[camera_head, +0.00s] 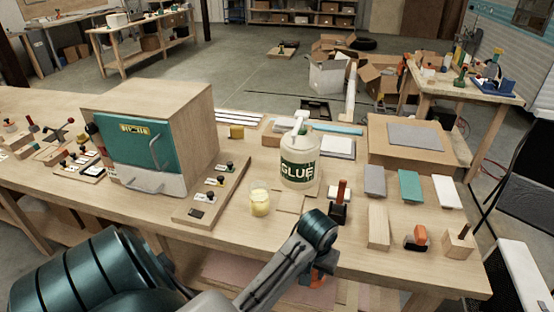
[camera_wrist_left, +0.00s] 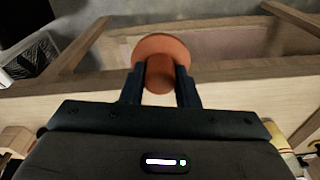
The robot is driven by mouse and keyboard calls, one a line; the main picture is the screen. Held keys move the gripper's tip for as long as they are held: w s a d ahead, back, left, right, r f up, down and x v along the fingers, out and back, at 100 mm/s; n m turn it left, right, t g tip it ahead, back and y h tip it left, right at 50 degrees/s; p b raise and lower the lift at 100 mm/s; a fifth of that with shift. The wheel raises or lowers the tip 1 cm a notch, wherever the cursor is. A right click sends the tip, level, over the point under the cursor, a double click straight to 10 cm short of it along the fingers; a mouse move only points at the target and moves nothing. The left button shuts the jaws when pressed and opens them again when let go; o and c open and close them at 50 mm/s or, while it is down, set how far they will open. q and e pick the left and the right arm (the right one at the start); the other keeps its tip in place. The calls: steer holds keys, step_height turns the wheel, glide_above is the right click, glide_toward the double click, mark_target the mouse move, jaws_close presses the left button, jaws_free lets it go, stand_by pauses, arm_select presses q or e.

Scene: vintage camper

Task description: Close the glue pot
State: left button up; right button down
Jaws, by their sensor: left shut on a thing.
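My left gripper (camera_wrist_left: 160,84) is shut on an orange-brown lid-like piece (camera_wrist_left: 165,47), a round disc with a thick knob between the two dark fingers. In the head view this gripper (camera_head: 322,268) hangs in front of the workbench's near edge, with the orange piece (camera_head: 317,281) partly hidden. A small open glass pot with pale yellow content (camera_head: 260,203) stands upright on the bench, left of and beyond the gripper. A white bottle labelled GLUE (camera_head: 298,178) stands behind it. My right gripper is not in view.
A wooden cabinet with a teal door (camera_head: 150,148) stands at the left. A board with small switches (camera_head: 212,190) lies beside the pot. A red-handled tool (camera_head: 340,203), a wood block (camera_head: 378,227) and colored sample plates (camera_head: 410,187) are on the right.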

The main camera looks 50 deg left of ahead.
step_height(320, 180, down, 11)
steer(key=b, duration=0.9)
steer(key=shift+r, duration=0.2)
